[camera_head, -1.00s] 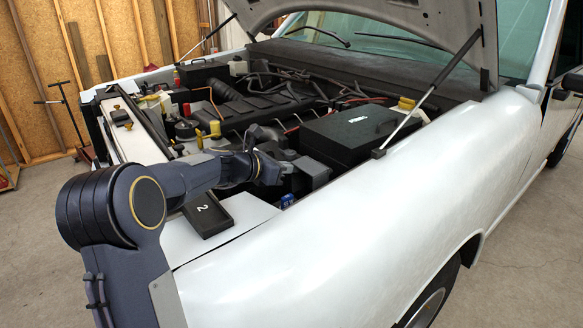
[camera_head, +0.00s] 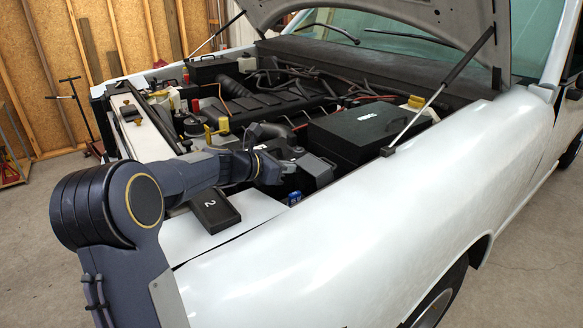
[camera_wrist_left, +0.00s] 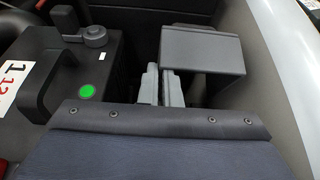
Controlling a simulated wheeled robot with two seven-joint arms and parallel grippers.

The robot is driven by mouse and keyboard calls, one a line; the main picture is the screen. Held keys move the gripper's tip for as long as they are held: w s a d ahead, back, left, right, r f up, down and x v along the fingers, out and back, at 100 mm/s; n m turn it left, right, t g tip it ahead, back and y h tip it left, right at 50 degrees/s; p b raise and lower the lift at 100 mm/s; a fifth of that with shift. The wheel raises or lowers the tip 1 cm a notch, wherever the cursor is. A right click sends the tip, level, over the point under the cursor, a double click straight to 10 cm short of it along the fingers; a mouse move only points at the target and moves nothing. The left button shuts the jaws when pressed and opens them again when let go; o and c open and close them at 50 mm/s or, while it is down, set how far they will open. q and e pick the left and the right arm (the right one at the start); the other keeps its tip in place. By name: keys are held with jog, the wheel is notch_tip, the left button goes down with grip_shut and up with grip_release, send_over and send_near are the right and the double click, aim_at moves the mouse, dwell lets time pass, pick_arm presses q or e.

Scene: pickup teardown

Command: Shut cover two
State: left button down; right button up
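A dark box marked "2" (camera_head: 215,211) lies on the pale panel at the front corner of the engine bay. My left gripper (camera_head: 287,169) reaches in over the bay, beyond this box. In the left wrist view its two grey fingers (camera_wrist_left: 160,86) are close together, with no object seen between them. A grey box with a flat top (camera_head: 316,171) is just right of the fingertips; it also shows in the left wrist view (camera_wrist_left: 208,50). I cannot tell whether the fingers touch it. Which part is cover two is unclear. My right gripper is not in view.
A large black box (camera_head: 365,131) stands behind the grey box. A black battery-like case with a green dot (camera_wrist_left: 87,91) is left of the fingers. The white fender (camera_head: 400,210) borders the bay on the right. The raised hood (camera_head: 390,14) and its strut are overhead.

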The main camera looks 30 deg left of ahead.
pick_arm(q)
jog(key=shift+s+a+b, duration=0.25)
jog(key=shift+s+a, duration=0.2)
jog(key=shift+s, duration=0.45)
jog(key=shift+s+a+b, duration=0.25)
jog(key=shift+s+a, duration=0.15)
jog(key=shift+s, duration=0.45)
